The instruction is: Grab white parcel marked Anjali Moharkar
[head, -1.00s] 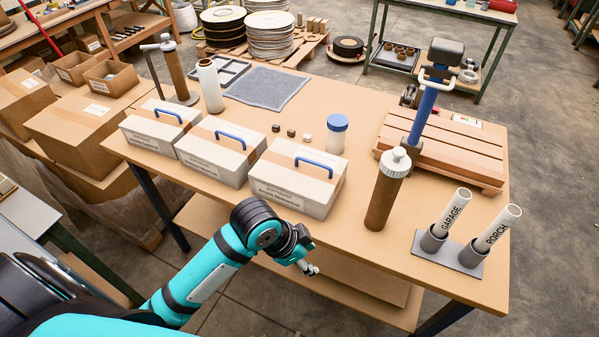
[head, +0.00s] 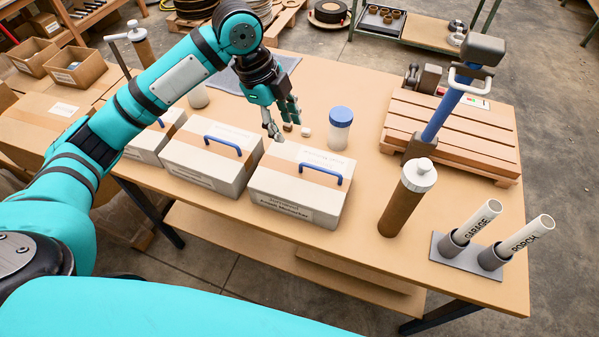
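The white parcel marked Anjali Moharkar (head: 265,208) is the rightmost of three similar white parcels on the workbench. It has a tan tape band, a blue arched handle (head: 321,168) on top and a label on its front face. My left gripper (head: 281,122) is above and behind this parcel, apart from the handle. Its fingers look spread and hold nothing. My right gripper is not in view.
The middle parcel (head: 200,168) stands close left of the marked one. A blue-lidded jar (head: 340,130) stands behind, a brown cylinder with a white cap (head: 405,205) to the right.

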